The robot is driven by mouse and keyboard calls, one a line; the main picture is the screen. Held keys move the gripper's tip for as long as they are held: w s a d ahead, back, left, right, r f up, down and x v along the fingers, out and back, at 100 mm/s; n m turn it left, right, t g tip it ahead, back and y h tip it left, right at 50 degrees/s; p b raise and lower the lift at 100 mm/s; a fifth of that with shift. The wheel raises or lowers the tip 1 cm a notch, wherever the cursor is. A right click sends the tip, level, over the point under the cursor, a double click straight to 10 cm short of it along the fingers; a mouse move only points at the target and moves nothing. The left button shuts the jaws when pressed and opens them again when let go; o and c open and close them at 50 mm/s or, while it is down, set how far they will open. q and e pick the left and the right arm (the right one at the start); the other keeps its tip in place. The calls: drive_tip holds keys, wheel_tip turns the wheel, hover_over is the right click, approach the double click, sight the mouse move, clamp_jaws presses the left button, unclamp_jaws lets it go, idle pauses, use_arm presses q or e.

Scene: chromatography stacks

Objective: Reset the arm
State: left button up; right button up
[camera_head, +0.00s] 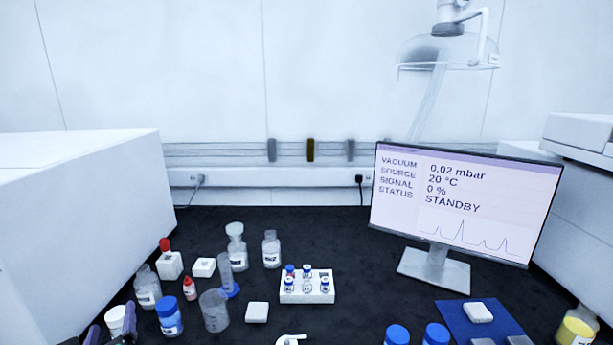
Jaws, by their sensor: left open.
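My left gripper (112,331) shows only at the bottom left edge, with two dark purplish fingertips apart. It is open. A white-capped container (115,315) shows between and behind the fingertips; I cannot tell whether they touch it. The rest of the left arm is out of the picture. My right gripper is not in view.
A blue-capped bottle (168,316), a clear beaker (214,311) and a red-capped vial (189,289) stand near the left gripper. A white vial rack (307,290) is mid-bench. A monitor (459,200) stands right. The black bench (350,235) is clear behind the rack.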

use_arm(q)
drive_tip(key=s+d+f+n+g+h, duration=0.25)
drive_tip(key=s+f+n+g, duration=0.35)
drive_tip(key=f+n, duration=0.6)
drive_tip(key=s+d+f+n+g+h, duration=0.2)
drive_tip(key=s+d+f+n+h, duration=0.15)
drive_tip(key=d+n, duration=0.3)
drive_tip(key=s+d+f+n+g+h, duration=0.3)
drive_tip(key=s+d+f+n, duration=0.15)
drive_tip(key=d, duration=0.25)
wheel_tip(320, 180, down, 22)
drive_tip(key=s, duration=0.3)
drive_tip(key=s+a+f+g, duration=0.2)
drive_tip(key=s+a+f, duration=0.1)
drive_tip(key=s+f, duration=1.1)
drive_tip(key=shift+s+f+b, duration=0.25)
drive_tip(key=shift+s+b, duration=0.05)
drive_tip(key=shift+s, duration=0.85)
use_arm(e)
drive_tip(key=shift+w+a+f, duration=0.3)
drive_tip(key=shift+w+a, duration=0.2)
use_arm(q)
drive_tip(key=shift+a, duration=0.1)
